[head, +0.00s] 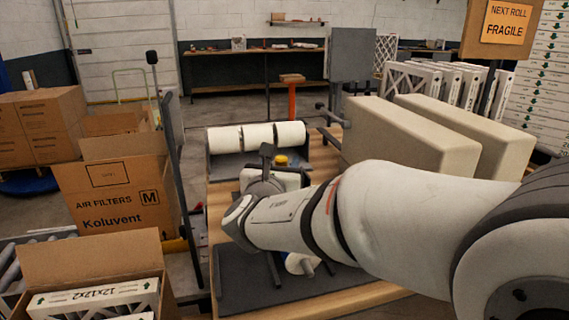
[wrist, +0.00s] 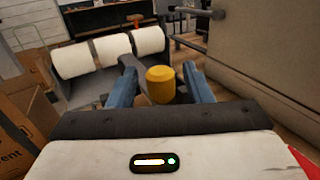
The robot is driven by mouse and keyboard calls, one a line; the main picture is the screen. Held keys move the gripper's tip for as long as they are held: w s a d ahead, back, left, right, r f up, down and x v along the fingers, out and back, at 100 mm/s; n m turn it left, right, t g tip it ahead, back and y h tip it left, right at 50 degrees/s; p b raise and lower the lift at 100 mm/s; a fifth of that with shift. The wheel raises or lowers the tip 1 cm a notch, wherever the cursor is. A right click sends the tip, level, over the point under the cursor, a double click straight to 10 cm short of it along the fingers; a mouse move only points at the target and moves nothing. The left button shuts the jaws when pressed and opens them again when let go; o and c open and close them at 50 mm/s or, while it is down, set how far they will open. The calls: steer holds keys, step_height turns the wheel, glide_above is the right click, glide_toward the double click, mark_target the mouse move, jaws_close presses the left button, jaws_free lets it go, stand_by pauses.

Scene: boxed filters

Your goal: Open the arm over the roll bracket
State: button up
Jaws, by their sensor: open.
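The roll bracket is a dark grey cradle (head: 222,168) with three white rolls (head: 257,137) side by side; it also shows in the wrist view (wrist: 88,90). A grey bar (wrist: 123,50) lies over the bracket between the middle and right rolls and runs toward a yellow knob (wrist: 160,86). The knob also shows in the head view (head: 281,160). My gripper (wrist: 160,74) is open, with one blue finger on each side of the knob. I cannot tell whether either finger touches it. My arm hides much of the gripper in the head view.
Two large beige blocks (head: 408,138) stand close to the right of the bracket. A cardboard box (head: 115,195) and a dark post (head: 175,170) are on the left. A white roll (head: 300,264) lies on the dark mat (head: 250,285), partly behind my arm.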

steer(key=shift+w, duration=0.1)
steer(key=shift+c, duration=0.4)
jaws_close()
